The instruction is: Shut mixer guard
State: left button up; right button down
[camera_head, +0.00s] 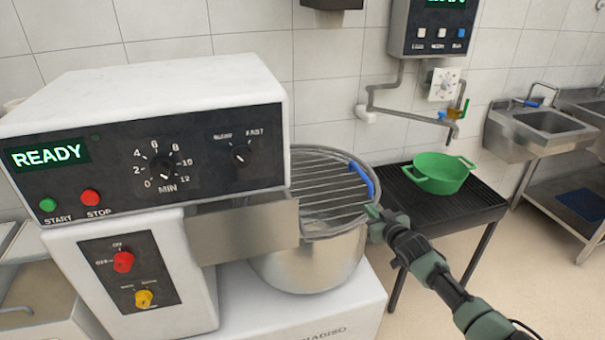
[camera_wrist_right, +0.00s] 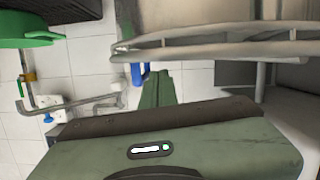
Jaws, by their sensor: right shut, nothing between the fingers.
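The mixer (camera_head: 130,110) stands at the left with its display reading READY. Its guard (camera_head: 325,190), a round grid of metal bars with a blue handle (camera_head: 361,178), lies roughly level across the top of the steel bowl (camera_head: 312,262). I cannot tell whether its rim touches the bowl all round. My right gripper (camera_head: 373,212) is shut and empty, at the right edge of the guard, just below the handle in the picture. In the right wrist view, the shut fingers (camera_wrist_right: 157,88) are beside the blue handle (camera_wrist_right: 138,74); contact is unclear. My left gripper is out of view.
A green two-handled tub (camera_head: 440,172) sits on a black slatted stand (camera_head: 482,198) right of the bowl. Above it are a tap (camera_head: 452,128) and a wall control box (camera_head: 433,28). A sink (camera_head: 545,130) is at the far right. The floor at lower right is clear.

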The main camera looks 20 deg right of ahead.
jog(key=shift+f+b, duration=0.35)
jog(key=shift+f, duration=0.45)
jog(key=shift+s+f, duration=0.15)
